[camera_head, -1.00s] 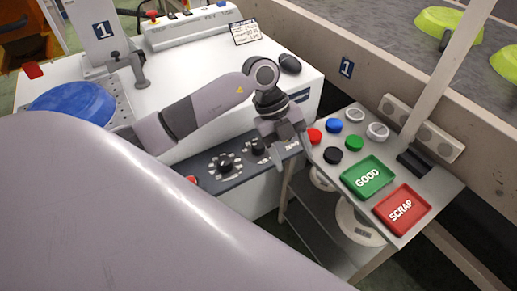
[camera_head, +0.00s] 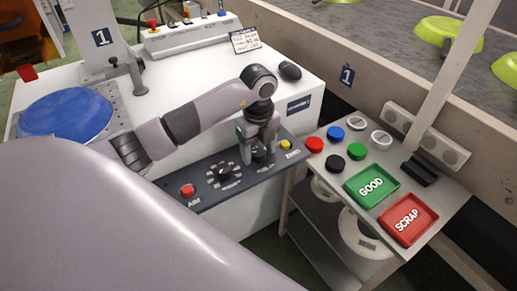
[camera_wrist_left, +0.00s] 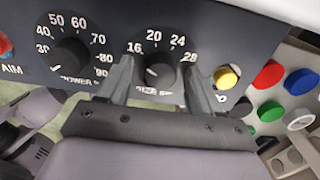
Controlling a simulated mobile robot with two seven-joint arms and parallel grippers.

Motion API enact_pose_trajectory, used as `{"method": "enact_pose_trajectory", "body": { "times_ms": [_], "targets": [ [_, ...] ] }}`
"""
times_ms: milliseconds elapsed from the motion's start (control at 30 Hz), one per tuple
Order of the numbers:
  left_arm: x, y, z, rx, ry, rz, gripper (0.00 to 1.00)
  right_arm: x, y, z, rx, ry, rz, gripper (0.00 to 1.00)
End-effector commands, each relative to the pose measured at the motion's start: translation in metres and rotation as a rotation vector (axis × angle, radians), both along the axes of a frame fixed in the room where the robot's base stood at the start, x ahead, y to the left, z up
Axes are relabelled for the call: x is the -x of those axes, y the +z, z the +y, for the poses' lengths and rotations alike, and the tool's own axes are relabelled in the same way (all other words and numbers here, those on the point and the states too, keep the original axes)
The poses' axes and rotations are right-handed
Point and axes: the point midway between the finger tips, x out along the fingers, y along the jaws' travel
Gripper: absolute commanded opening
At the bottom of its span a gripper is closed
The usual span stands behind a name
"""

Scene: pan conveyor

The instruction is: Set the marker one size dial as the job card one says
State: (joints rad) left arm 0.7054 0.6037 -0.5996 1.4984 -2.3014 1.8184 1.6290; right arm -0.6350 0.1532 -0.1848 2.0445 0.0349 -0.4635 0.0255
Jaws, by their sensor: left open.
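The size dial (camera_wrist_left: 158,72) is a black round knob on marker one's dark panel, ringed by white figures including 16, 20, 24 and 28. A small white mark shows on the knob's left side; its exact setting is unclear. My left gripper (camera_wrist_left: 157,75) is open, with one finger on each side of the knob; contact cannot be told. In the head view the left gripper (camera_head: 258,145) hangs over the panel and partly hides the size dial. The job card (camera_head: 245,40) stands on the machine's white top; its writing is too small to read surely. My right gripper is not in view.
The power dial (camera_wrist_left: 70,58) is left of the size dial, and a yellow button (camera_wrist_left: 226,77) is right of it. A red AIM button (camera_head: 187,190) sits at the panel's left.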

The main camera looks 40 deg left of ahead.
Motion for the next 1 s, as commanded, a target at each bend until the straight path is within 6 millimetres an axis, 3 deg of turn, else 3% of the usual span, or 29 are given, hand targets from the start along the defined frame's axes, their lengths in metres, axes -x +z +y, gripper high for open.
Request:
{"method": "enact_pose_trajectory", "body": {
  "times_ms": [167,367,667,1000],
  "targets": [
    [-0.0001,-0.0002,-0.0001,0.000,0.000,0.000,0.65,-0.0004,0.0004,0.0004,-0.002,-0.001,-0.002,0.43],
    [0.0001,-0.0001,-0.0003,0.001,0.000,0.000,0.09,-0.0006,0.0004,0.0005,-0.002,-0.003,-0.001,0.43],
    [0.0003,0.0002,-0.0001,-0.001,-0.024,0.002,0.09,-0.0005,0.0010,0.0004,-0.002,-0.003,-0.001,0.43],
    [0.0002,0.0009,0.0004,-0.001,-0.218,0.002,0.09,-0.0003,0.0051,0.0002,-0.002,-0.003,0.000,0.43]
  ]
}}
